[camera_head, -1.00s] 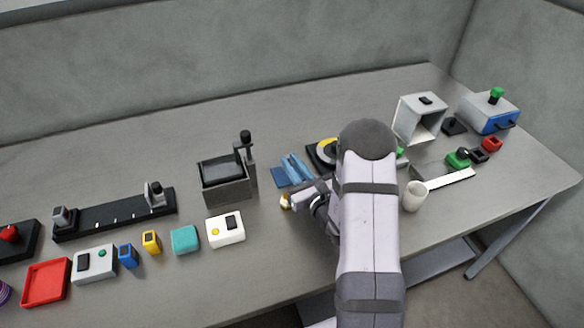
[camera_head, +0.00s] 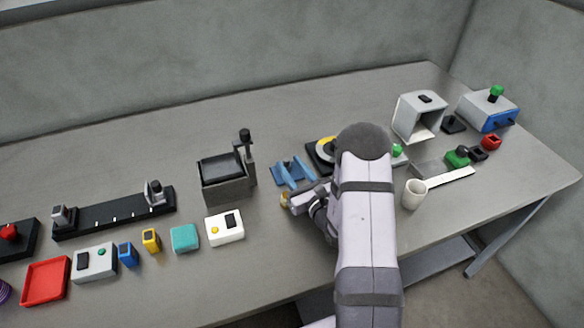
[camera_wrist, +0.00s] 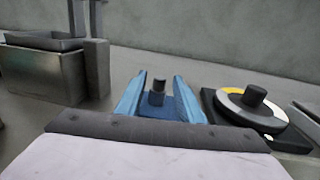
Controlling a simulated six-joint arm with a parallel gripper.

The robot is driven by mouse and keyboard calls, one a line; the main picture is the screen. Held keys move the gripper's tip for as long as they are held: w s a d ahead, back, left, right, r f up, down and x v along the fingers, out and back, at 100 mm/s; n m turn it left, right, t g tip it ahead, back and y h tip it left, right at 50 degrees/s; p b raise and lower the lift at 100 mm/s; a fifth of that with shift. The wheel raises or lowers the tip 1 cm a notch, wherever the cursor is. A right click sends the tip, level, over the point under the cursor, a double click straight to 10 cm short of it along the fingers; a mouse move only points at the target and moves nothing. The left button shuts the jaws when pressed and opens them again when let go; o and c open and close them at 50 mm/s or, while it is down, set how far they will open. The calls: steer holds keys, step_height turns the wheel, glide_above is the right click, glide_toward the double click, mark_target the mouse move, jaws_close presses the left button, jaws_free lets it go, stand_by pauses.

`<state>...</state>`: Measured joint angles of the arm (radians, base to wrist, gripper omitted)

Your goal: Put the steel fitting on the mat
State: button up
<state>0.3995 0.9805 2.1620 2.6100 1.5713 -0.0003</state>
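The fingers are spread, with a gap on both sides of the fitting. In the head view my gripper (camera_head: 288,164) reaches over the mat from the front right. The fitting is too small there to make out clearly, and the fingers cover part of the mat.
A grey box with a post (camera_head: 226,185) stands left of the mat. A white box with a yellow button (camera_head: 225,229) lies front left. A white cup (camera_head: 414,194) stands right of my arm.

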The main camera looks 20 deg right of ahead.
steer(key=shift+r, duration=0.2)
steer(key=s, duration=0.3)
steer(key=s+d+b, duration=0.1)
steer(key=s, duration=0.2)
steer(key=s+b, duration=0.1)
steer(key=s, duration=0.3)
steer(key=shift+d+f, duration=0.2)
steer(key=shift+d, duration=0.05)
steer(key=shift+s+r+b, duration=0.15)
steer(key=shift+s+b, duration=0.25)
steer(key=shift+s, duration=0.55)
